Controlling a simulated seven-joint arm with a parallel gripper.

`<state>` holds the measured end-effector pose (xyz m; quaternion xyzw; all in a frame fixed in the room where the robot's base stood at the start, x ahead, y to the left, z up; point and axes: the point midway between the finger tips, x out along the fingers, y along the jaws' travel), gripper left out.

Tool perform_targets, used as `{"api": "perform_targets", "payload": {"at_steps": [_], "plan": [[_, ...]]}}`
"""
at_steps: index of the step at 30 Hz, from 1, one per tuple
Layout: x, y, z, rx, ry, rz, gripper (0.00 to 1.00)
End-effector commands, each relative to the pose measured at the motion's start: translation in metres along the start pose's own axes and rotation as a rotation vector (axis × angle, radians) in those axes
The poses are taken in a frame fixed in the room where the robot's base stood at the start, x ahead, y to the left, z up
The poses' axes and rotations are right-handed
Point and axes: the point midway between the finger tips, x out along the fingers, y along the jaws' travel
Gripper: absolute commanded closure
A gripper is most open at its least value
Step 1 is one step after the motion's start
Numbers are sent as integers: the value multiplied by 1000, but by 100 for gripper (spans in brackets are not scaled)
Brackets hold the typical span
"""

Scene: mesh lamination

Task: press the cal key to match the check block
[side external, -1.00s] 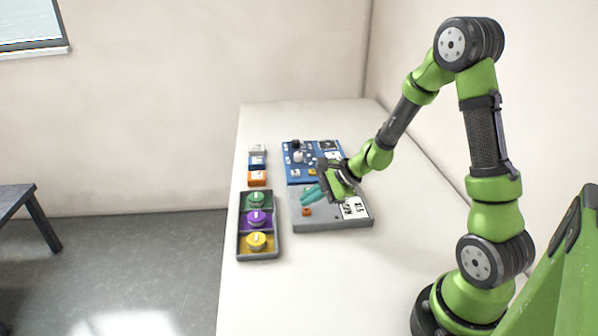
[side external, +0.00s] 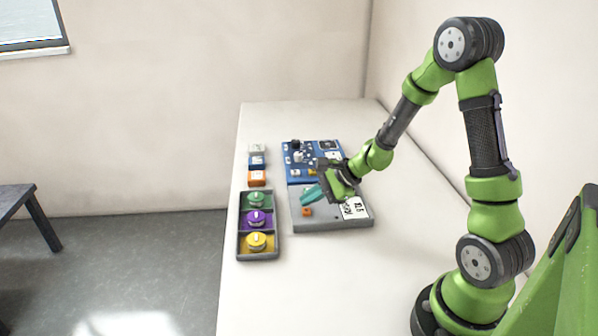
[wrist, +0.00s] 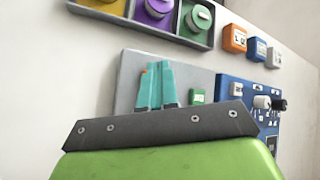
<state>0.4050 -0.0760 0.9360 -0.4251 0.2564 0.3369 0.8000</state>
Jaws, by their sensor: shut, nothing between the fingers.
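My gripper (side external: 312,195) has teal fingers that are shut and empty over the grey panel (side external: 335,221). They also show in the wrist view (wrist: 157,88), in front of the panel. An orange key (side external: 306,212) is on the panel near the fingertips; in the wrist view it is mostly hidden behind them. A green key (wrist: 198,95) shows beside the fingers there. A white display (side external: 355,208) with dark marks is at the panel's right. White (side external: 257,150), blue (side external: 258,162) and orange (side external: 257,178) blocks stand in a column at left. I cannot read which is the check block or cal key.
A dark tray (side external: 241,246) holds green, purple and yellow round knobs, left of the grey panel. A blue board (side external: 296,172) with black and white knobs lies behind the panel. The white table is clear in front and to the right.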

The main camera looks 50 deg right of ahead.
Motion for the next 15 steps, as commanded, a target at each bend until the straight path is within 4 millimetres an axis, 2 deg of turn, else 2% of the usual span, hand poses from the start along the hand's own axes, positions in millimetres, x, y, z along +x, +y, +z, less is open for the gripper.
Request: {"api": "perform_targets", "payload": {"at_steps": [15], "plan": [[6,4,-4,0,0,0,100]]}}
